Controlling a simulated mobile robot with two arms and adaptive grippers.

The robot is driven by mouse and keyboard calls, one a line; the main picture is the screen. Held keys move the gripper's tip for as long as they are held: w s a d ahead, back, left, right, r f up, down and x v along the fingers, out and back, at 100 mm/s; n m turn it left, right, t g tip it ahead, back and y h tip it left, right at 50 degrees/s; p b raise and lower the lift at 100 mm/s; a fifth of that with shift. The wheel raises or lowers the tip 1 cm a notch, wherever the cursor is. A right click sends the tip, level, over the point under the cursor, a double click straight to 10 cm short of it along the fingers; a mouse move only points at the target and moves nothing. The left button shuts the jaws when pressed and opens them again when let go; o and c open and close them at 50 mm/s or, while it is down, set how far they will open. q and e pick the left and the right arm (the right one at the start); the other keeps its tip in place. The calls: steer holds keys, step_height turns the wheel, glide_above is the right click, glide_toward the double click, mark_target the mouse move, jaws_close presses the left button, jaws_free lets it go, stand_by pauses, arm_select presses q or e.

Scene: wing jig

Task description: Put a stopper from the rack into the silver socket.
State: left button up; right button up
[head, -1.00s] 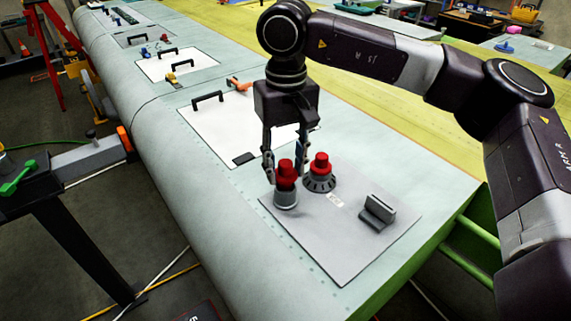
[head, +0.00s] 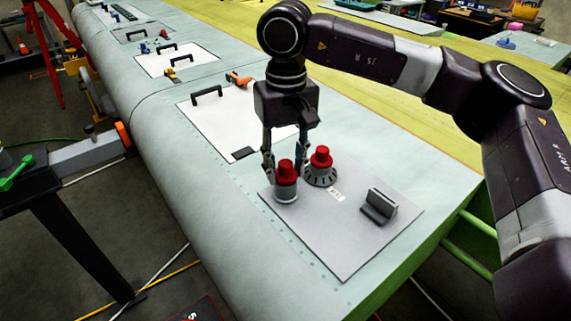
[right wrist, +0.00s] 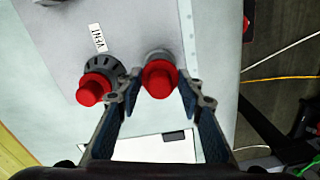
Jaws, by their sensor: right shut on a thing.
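A red stopper (head: 286,170) sits upright in the silver socket (head: 286,192) on the grey plate, its lower part hidden inside. My right gripper (head: 284,164) is shut on this stopper from above, a finger on each side. In the right wrist view the red stopper (right wrist: 160,80) lies between the fingertips, with the silver socket's rim (right wrist: 157,54) just behind it. A second red stopper (head: 321,157) stands in a dark toothed socket (head: 320,177) close beside the right finger. My left gripper is not in view. I cannot make out a stopper rack.
A grey slotted block (head: 379,206) stands on the right of the grey plate (head: 345,243). A small label (head: 336,194) lies between. White panels with black handles (head: 208,94) and an orange tool (head: 238,80) lie further along the wing. The plate's front part is clear.

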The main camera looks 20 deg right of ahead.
steer(key=shift+f, duration=0.1)
steer(key=o, duration=1.2)
step_height(320, 180, up, 12)
